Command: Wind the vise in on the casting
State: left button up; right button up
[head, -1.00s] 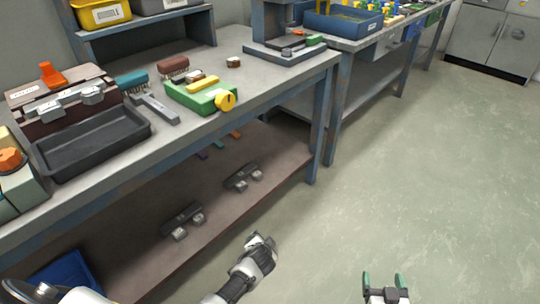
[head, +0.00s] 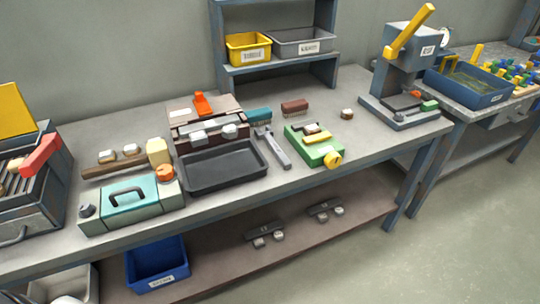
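The green vise (head: 301,146) lies on the workbench, right of the middle, with a yellow round knob (head: 333,158) at its front right corner. A yellow bar (head: 318,137) lies across its top. Neither of my grippers shows in the head view, and nothing of mine is at the vise.
A grey bar tool (head: 273,148) and a black tray (head: 222,174) lie left of the vise. A press (head: 405,75) with a yellow lever stands to its right. A teal box (head: 130,203) is further left. The bench around the knob is clear.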

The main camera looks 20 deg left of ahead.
aim_at(332, 160)
jog(key=i+l+u, duration=0.15)
jog(key=u, duration=0.25)
jog(key=i+l+u, duration=0.1)
jog(key=u, duration=0.35)
jog(key=i+l+u, duration=0.1)
jog(key=l+u, duration=0.4)
jog(key=u, duration=0.3)
jog(key=l+u, duration=0.3)
jog(key=u, duration=0.15)
jog(key=l+u, duration=0.25)
jog(key=u, duration=0.15)
